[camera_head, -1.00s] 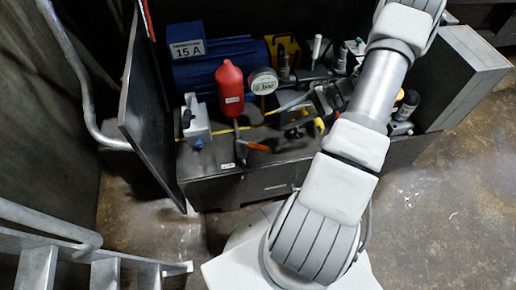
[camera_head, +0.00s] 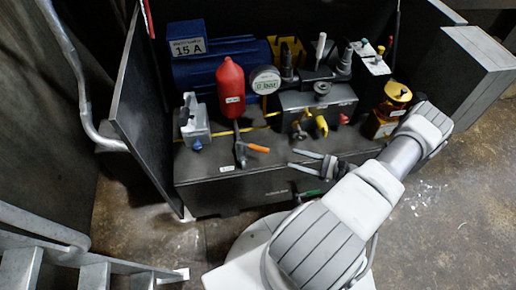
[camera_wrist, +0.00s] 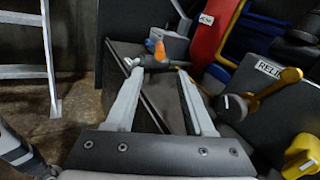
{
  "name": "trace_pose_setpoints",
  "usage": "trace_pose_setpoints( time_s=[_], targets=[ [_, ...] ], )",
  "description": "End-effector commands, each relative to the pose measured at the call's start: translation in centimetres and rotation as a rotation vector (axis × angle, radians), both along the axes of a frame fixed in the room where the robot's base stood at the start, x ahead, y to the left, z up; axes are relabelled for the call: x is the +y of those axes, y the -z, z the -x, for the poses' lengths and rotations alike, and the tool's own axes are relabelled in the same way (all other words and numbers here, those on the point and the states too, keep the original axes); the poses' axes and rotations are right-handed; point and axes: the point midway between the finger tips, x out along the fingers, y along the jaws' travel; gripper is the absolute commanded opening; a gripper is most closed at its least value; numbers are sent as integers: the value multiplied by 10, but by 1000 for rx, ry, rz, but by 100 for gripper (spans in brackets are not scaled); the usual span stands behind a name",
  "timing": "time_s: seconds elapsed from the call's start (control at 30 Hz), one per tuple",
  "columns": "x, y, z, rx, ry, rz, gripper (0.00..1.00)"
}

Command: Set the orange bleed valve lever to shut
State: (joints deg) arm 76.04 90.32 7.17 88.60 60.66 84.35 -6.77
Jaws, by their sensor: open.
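The orange bleed valve lever (camera_head: 258,148) sticks out to the right from a dark valve (camera_head: 240,152) below the red cylinder, above the front of the cabinet top. My gripper (camera_head: 293,159) is to the right of the lever, with its fingers pointing left towards it. The fingers are open and empty, apart from the lever. In the wrist view, the orange lever tip (camera_wrist: 158,49) shows just beyond and between the two fingertips (camera_wrist: 160,72), pointing towards the camera. Any shut marking for the lever is too small to read.
The red cylinder (camera_head: 231,88) and pressure gauge (camera_head: 265,80) stand behind the valve. A grey box with a yellow handle (camera_head: 321,125) is behind my gripper; the wrist view shows its RELIEF label (camera_wrist: 268,68). A grey switch box (camera_head: 194,122) stands left. An open door panel (camera_head: 145,110) bounds the left.

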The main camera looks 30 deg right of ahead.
Motion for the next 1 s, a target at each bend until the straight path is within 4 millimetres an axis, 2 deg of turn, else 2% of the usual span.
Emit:
trace_pose_setpoints(
  time_s=[0.4, 0.6, 0.8, 1.0],
  targets=[
    [64, 1, -67, 0, -5, 0, 53],
    [87, 1, -92, 0, -3, 2, 53],
    [97, 0, -104, 0, -2, 2, 53],
    [99, 0, -106, 1, -2, 2, 53]
  ],
)
